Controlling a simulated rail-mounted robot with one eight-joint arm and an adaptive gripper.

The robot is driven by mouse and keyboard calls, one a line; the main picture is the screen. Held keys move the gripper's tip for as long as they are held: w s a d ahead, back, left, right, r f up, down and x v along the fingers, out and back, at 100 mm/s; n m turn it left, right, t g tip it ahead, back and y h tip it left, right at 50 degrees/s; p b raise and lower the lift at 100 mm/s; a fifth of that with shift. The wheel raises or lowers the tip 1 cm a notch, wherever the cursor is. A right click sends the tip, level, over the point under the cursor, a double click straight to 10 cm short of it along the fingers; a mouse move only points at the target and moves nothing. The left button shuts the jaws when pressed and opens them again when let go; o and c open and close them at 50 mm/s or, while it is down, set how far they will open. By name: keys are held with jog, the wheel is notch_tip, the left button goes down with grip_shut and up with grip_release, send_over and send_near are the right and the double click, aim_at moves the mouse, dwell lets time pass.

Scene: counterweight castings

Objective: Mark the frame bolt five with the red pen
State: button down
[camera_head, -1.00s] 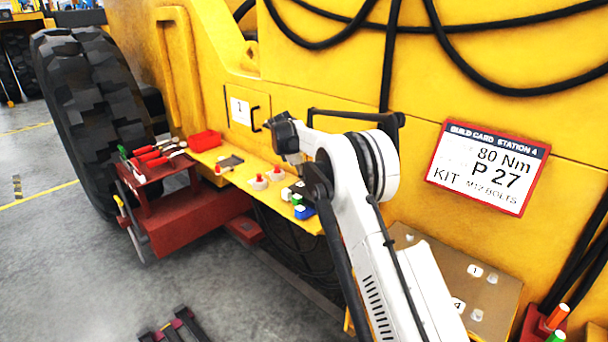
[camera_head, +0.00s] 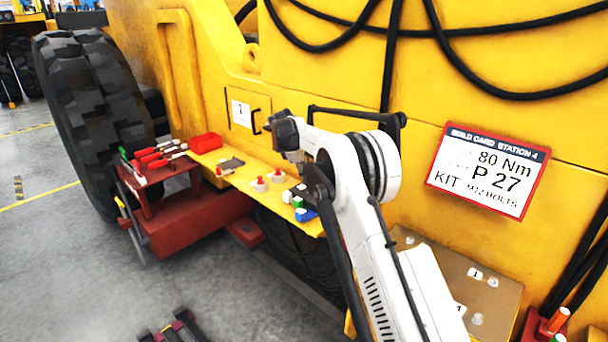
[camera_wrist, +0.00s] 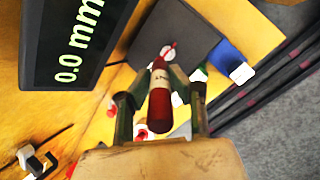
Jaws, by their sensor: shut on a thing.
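My gripper (camera_wrist: 160,88) is shut on the red pen (camera_wrist: 159,105), a red barrel with a pale lettered band, in the wrist view. The pen points away from the camera toward a dark grey block (camera_wrist: 178,40). A thin red line shows by its tip; I cannot tell whether it touches. In the head view my arm hides the fingers and the pen. A tan plate (camera_head: 440,250) with pale bolts and number labels lies at lower right, partly behind my arm. Labels 1 and, partly hidden, 4 show; I cannot make out a bolt five.
A yellow shelf (camera_head: 238,178) carries a red bin (camera_head: 205,142), red-topped pieces and small coloured blocks. A red tool stand (camera_head: 160,172) is at left. A dark display (camera_wrist: 75,45) reads 0.0 mm. A red holder (camera_head: 530,325) stands lower right. Black hoses hang above.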

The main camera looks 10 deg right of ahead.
jog(key=shift+r+p, duration=0.7)
jog(key=shift+r, duration=1.4)
